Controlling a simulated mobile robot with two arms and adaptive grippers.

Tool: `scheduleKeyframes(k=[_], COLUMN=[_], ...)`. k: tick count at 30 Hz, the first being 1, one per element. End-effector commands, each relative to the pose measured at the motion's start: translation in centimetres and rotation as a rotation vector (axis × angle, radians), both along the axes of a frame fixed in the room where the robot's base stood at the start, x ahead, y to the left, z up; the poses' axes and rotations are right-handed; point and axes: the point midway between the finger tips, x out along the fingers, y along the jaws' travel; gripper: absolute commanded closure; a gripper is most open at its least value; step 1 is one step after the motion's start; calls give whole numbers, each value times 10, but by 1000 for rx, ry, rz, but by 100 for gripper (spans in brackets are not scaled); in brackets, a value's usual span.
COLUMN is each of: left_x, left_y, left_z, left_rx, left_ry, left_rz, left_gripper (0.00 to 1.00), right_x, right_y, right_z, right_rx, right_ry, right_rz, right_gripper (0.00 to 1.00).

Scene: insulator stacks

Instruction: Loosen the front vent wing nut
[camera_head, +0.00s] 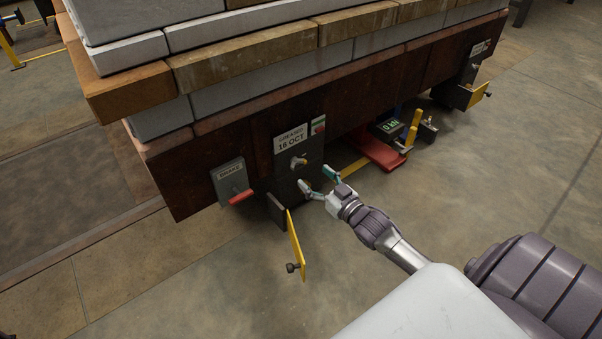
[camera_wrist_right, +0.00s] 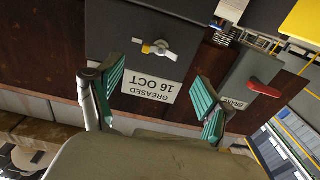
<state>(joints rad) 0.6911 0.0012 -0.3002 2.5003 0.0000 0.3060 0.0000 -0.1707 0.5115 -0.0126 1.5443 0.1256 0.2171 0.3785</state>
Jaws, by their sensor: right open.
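A small wing nut (camera_head: 299,161) with a pale wing and a yellowish part sits on a dark plate on the side of the brown beam. It also shows in the right wrist view (camera_wrist_right: 160,49), beyond the fingers. A white label (camera_head: 291,138) reading GREASED and OCT is above it in the head view. My right gripper (camera_head: 318,181) is open and empty, with teal finger pads. It is just below the wing nut in the head view and apart from it. In the wrist view the gripper (camera_wrist_right: 158,76) has its fingers spread either side of the label. My left gripper is out of view.
A grey box with a red handle (camera_head: 240,196) is left of the plate. A yellow flap (camera_head: 296,244) juts out below it. A red jack-like unit (camera_head: 381,151) stands to the right under the beam. Stacked slabs (camera_head: 250,67) lie above. The floor (camera_head: 190,290) in front is clear.

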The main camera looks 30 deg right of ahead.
Motion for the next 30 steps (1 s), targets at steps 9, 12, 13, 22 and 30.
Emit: scheduleKeyframes(k=[9,12,13,22,30], left_x=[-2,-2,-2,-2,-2], left_y=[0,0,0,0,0], left_z=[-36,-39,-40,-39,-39], left_rx=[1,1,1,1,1], left_ry=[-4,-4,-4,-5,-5], left_rz=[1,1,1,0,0], left_gripper=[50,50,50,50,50], right_x=[54,62,63,65,65], right_y=[4,5,5,5,5], right_z=[-4,-2,-2,-1,-1], right_rx=[-1,0,0,0,0], right_ry=[0,1,2,2,2], right_rz=[1,1,1,0,0], right_gripper=[21,21,21,21,62])
